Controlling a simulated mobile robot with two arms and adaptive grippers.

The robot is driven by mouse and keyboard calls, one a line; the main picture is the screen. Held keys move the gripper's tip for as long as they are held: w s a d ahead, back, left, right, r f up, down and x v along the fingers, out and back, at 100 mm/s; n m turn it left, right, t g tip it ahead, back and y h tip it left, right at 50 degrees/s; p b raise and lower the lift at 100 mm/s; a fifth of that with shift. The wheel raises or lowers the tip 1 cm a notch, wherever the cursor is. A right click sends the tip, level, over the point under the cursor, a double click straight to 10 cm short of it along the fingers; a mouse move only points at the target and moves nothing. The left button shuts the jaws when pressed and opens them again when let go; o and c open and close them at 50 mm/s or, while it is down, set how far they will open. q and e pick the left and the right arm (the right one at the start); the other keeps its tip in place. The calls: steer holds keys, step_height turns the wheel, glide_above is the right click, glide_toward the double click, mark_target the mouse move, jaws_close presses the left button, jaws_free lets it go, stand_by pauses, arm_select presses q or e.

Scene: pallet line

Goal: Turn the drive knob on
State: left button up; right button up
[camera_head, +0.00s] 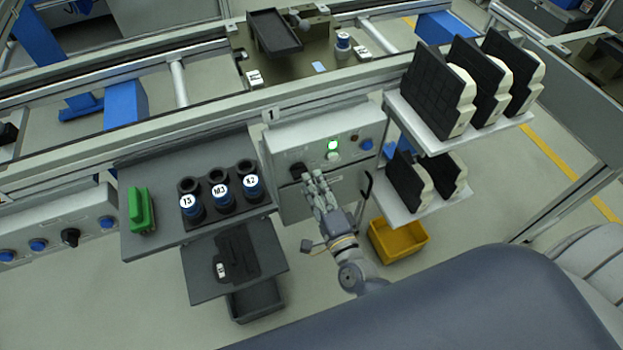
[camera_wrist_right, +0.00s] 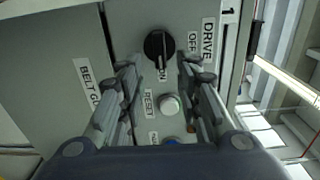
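The drive knob (camera_wrist_right: 159,44) is a round black knob on the grey control panel, with DRIVE, OFF and ON labels beside it. In the right wrist view its raised bar appears to point towards the ON label. In the head view the knob (camera_head: 297,170) sits at the panel's left side, close to my right gripper's tips. My right gripper (camera_wrist_right: 158,72) is open and empty. Its fingers are spread on both sides, just short of the knob, and I see no contact. It also shows in the head view (camera_head: 314,179). My left gripper is not in view.
On the panel (camera_head: 285,139), a green lamp (camera_head: 332,145) glows. A white button (camera_wrist_right: 169,103) by the RESET label lies between my fingers. A dark shelf with labelled cups (camera_head: 220,192) stands left; a rack of black-and-white parts (camera_head: 437,92) and a yellow bin (camera_head: 398,241) are right.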

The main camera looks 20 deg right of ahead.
steer(key=s, duration=0.9)
steer(key=shift+s+d, duration=0.2)
steer(key=shift+s, duration=0.15)
